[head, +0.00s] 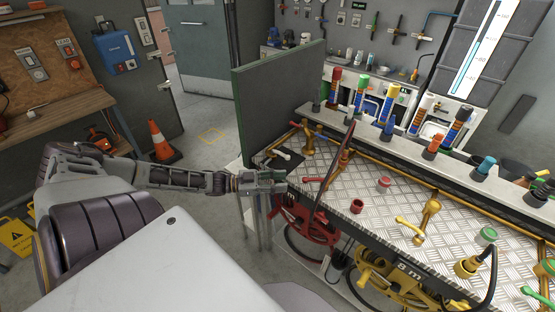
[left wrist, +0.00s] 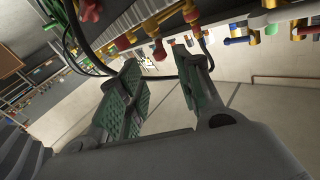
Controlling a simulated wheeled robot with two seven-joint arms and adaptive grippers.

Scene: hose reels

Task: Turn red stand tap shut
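Red and brass fittings (left wrist: 159,50) show beyond the fingertips there; I cannot tell which one is the tap. My right gripper is in neither view.
A red hose reel (head: 310,222) and a yellow reel (head: 385,275) hang under the bench front. A dark hose (head: 338,160) rises by the red tap. A yellow tap (head: 425,215) stands farther right. The floor left is open around a cone (head: 160,142).

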